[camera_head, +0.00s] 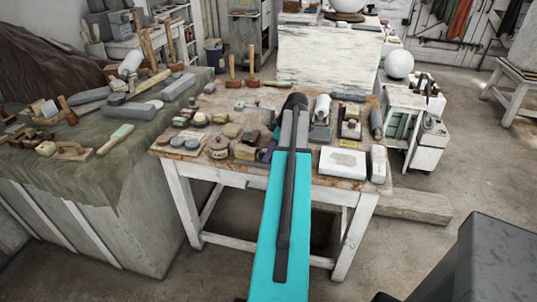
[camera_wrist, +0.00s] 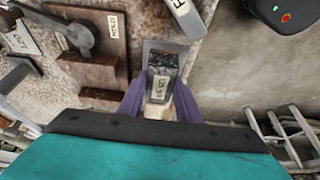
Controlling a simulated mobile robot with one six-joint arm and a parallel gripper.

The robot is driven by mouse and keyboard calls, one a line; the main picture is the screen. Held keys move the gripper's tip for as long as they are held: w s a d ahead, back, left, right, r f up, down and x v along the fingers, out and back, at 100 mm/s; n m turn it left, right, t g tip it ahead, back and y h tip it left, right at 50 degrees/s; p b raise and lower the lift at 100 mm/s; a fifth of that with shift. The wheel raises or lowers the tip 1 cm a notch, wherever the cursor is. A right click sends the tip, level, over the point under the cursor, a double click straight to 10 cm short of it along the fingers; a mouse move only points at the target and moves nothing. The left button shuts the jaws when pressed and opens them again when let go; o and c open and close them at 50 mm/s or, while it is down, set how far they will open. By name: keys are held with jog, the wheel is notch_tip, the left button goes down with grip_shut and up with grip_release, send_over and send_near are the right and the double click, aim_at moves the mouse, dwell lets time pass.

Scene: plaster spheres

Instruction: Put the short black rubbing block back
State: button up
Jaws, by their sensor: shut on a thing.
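In the wrist view my gripper (camera_wrist: 160,98), with purple fingers, is shut on a short black block (camera_wrist: 162,62) that has a pale label on its near side. A flat grey piece (camera_wrist: 182,48) shows just behind the block; I cannot tell whether they touch. In the head view the purple fingers of my gripper (camera_head: 267,151) show low over the work table (camera_head: 235,168), left of my teal arm. The arm hides most of the gripper there, and I cannot pick out the block in that view.
Sanding blocks and round pieces (camera_head: 192,142) crowd the table left of my arm. In the wrist view, a labelled brown plate (camera_wrist: 103,35) lies left and bare floor (camera_wrist: 245,65) shows right.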

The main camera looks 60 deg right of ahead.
jog(key=shift+f, duration=0.7)
jog(key=shift+f, duration=0.15)
jog(key=o, duration=1.1)
jog(key=shift+r, duration=0.25)
jog(key=shift+b+v, duration=1.4)
jog(key=shift+v, duration=4.5)
